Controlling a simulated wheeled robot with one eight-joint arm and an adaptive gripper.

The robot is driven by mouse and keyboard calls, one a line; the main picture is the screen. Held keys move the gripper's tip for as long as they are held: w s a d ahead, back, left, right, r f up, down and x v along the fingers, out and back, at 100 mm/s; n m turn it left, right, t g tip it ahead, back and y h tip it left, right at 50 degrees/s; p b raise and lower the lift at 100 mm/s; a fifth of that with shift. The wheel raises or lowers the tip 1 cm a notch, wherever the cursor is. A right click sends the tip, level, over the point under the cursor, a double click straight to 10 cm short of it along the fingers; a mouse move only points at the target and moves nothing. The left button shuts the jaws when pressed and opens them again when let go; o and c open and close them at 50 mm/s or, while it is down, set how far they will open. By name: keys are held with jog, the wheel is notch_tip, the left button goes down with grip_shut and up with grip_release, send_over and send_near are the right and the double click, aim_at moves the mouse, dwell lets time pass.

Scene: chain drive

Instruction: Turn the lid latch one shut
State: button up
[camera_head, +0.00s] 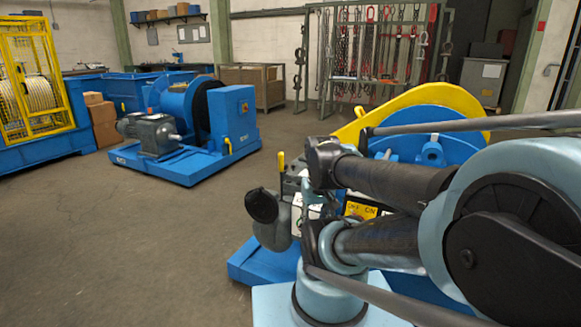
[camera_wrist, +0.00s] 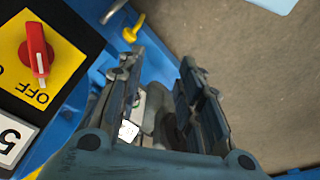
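A small yellow lever (camera_wrist: 133,28) shows at the top of the wrist view, beside a grey metal pin (camera_wrist: 113,11) on the blue machine frame; I cannot tell for certain that it is lid latch one. My gripper (camera_wrist: 160,62) is open, its two dark fingers apart, with the yellow lever just beyond the left fingertip and not between the fingers. Grey and white parts show behind and between the fingers. In the head view the yellow chain guard (camera_head: 440,94) of the near blue machine shows behind my arm; my arm hides much of the machine and my gripper.
A red switch (camera_wrist: 37,50) on a yellow OFF plate sits left of my gripper. An upright yellow handle (camera_head: 281,162) stands by the near machine's grey motor (camera_head: 274,228). A second blue machine (camera_head: 190,165) stands behind left; the floor between is clear.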

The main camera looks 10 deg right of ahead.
jog(key=shift+o, duration=0.3)
jog(key=o, duration=0.3)
jog(key=shift+s+r, duration=0.2)
jog(key=shift+s, duration=0.05)
jog(key=w+r+m, duration=0.5)
jog(key=w+r, duration=0.8)
jog(key=w, duration=0.1)
jog(key=w+r+m+g, duration=0.1)
jog(key=w+r+m, duration=0.3)
jog(key=w, duration=0.7)
jog(key=w+r+m, duration=0.3)
jog(key=w, duration=0.7)
jog(key=w+f+m, duration=0.3)
jog(key=w+m, duration=0.4)
jog(key=w, duration=1.5)
jog(key=w+f+m+g, duration=0.1)
jog(key=w+f+m, duration=0.5)
jog(key=w+f, duration=0.85)
jog(key=f, duration=0.5)
jog(key=w+f, duration=0.1)
jog(key=f, duration=0.4)
jog(key=d+f, duration=0.1)
jog(key=f, duration=0.4)
jog(key=shift+w, duration=0.2)
